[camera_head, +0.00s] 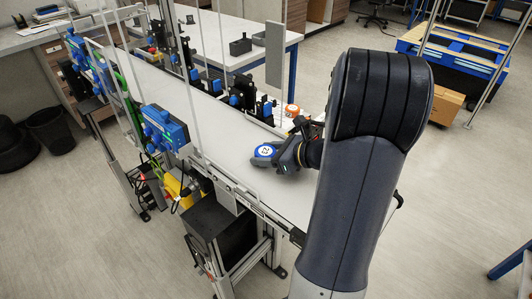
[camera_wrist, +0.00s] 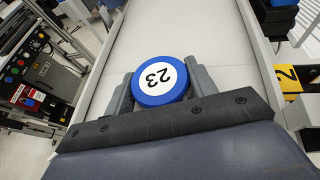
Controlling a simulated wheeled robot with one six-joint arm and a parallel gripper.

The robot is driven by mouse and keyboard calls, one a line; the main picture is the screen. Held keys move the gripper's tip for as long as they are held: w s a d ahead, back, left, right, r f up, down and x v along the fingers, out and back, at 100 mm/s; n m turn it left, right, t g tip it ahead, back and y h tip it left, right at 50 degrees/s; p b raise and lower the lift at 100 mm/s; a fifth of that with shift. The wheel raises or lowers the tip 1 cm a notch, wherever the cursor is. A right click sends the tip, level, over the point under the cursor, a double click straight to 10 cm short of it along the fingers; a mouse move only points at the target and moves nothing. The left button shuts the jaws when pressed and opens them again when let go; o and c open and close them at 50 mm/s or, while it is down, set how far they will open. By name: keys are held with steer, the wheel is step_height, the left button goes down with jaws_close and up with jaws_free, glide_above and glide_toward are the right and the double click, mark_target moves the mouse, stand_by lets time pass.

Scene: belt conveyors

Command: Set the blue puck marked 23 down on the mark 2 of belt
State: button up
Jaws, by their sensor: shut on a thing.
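The blue puck (camera_wrist: 158,82) has a white top face marked 23 and sits between the two grey fingers of my gripper (camera_wrist: 160,72) in the wrist view. It also shows in the head view, where the blue puck (camera_head: 264,151) is at the tip of my gripper (camera_head: 280,153), over the near end of the grey belt (camera_head: 180,97). A gap between puck and belt cannot be made out. A yellow plate with a black 2 (camera_wrist: 287,77) is beside the belt's right edge in the wrist view. The belt (camera_wrist: 175,30) shows ahead of the fingers.
An orange and white round thing (camera_head: 291,110) is at the belt's far side. Blue and black devices (camera_head: 165,129) line the near edge, and upright clear panels stand along the belt. The belt's middle is clear.

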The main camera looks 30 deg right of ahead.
steer(key=shift+f, duration=0.2)
steer(key=o, duration=1)
steer(key=shift+r, duration=0.1)
steer(key=shift+r, duration=0.1)
steer(key=shift+s+d+r, duration=0.15)
steer(key=v, duration=1.1)
steer(key=shift+s+d, duration=0.15)
steer(key=shift+s, duration=0.1)
